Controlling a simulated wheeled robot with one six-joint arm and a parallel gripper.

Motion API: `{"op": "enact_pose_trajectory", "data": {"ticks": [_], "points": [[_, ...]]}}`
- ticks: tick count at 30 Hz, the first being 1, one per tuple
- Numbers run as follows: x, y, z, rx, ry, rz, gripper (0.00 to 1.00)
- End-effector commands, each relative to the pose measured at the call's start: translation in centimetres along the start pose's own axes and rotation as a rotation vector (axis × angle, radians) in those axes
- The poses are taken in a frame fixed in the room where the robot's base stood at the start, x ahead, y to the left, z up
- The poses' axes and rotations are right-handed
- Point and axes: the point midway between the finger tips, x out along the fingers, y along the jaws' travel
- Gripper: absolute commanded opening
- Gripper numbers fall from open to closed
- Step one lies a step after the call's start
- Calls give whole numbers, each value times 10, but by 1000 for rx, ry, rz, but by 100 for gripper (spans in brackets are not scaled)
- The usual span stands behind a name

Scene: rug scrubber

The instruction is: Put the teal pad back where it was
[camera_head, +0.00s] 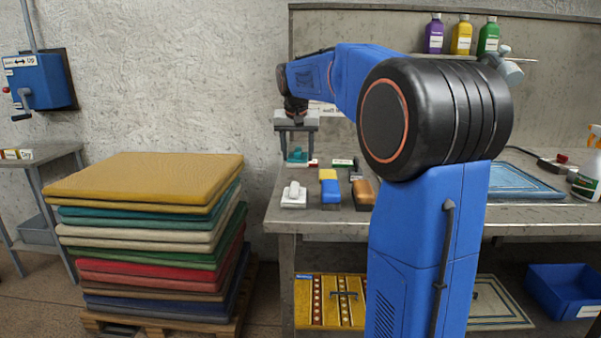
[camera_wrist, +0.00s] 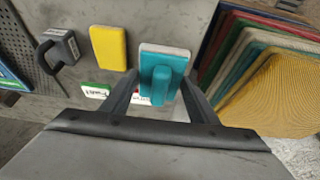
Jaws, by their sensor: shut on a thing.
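The teal pad (camera_head: 297,155) is at the back left of the workbench in the head view, right under my gripper (camera_head: 297,130). In the wrist view the teal pad (camera_wrist: 176,62) has a pale rim and a raised teal grip block. My gripper (camera_wrist: 159,86) is shut on it, with a dark finger on either side. I cannot tell whether the pad touches the bench or hangs just above it. A label with red on it (camera_head: 313,162) lies close to the pad's right in the head view; the pad partly hides it in the wrist view.
On the bench (camera_head: 306,217) stand a white handled block (camera_head: 293,200), a yellow-and-blue block (camera_head: 331,190) and a brown-orange one (camera_head: 363,192). A green-edged label (camera_head: 343,162) lies behind them. A stack of mats (camera_head: 140,180) stands left of the bench. My arm hides the bench's middle.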

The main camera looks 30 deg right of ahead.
Motion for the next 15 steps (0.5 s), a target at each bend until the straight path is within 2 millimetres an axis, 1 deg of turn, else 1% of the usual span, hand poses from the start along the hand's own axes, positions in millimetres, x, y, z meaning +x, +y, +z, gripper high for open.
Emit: {"op": "enact_pose_trajectory", "data": {"ticks": [1,3,8,10,15], "points": [[6,0,3,0,-2,1,34],[12,0,5,-1,-1,0,34],[20,0,8,0,-1,0,34],[26,0,11,-1,-1,0,34],[48,0,20,0,-2,1,34]]}}
